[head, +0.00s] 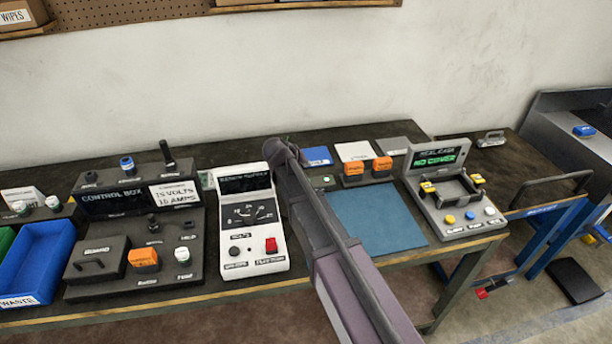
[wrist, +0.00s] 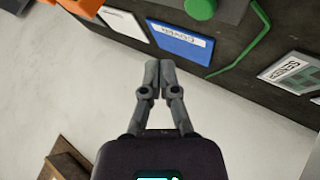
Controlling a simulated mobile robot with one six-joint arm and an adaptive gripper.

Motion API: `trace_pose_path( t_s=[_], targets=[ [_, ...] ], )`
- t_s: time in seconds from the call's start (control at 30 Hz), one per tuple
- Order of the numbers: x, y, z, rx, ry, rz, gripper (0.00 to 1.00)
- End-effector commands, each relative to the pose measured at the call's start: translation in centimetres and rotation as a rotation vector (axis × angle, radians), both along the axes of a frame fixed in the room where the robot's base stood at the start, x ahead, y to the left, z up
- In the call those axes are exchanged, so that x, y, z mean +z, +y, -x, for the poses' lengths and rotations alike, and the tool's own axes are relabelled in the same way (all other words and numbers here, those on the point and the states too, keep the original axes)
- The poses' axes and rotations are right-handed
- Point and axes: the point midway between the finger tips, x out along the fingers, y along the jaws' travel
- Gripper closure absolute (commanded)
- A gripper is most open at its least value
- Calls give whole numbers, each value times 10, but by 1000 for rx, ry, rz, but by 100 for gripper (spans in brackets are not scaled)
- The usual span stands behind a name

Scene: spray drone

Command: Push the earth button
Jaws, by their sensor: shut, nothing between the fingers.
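No label that I can read as "earth" shows in either view. A small dark box with a green button (head: 325,181) sits just right of my arm, its lettering too small to read. My gripper (head: 276,150) is at the back of the bench, beside the upper right of the white meter unit (head: 255,262). In the wrist view my gripper (wrist: 158,72) has its fingers together with nothing between them. It appears above a blue labelled plate (wrist: 180,42); the gap cannot be judged. My arm hides part of the bench behind it.
The control box (head: 105,215) and a blue bin (head: 42,262) stand left. The leak case (head: 465,228), with yellow, blue and white buttons, stands farther right.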

Motion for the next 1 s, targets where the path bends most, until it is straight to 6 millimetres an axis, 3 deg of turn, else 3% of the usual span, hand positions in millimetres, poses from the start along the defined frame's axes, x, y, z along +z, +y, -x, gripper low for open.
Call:
trace_pose_path(
  t_s=[0.2,0.67,0.87,1.0],
  targets=[
    [15,0,0,0,0,0,100],
    [14,-2,1,-2,3,-1,100],
    [8,-27,15,-31,47,-20,100],
    [-1,-64,37,-71,116,-55,100]
  ],
)
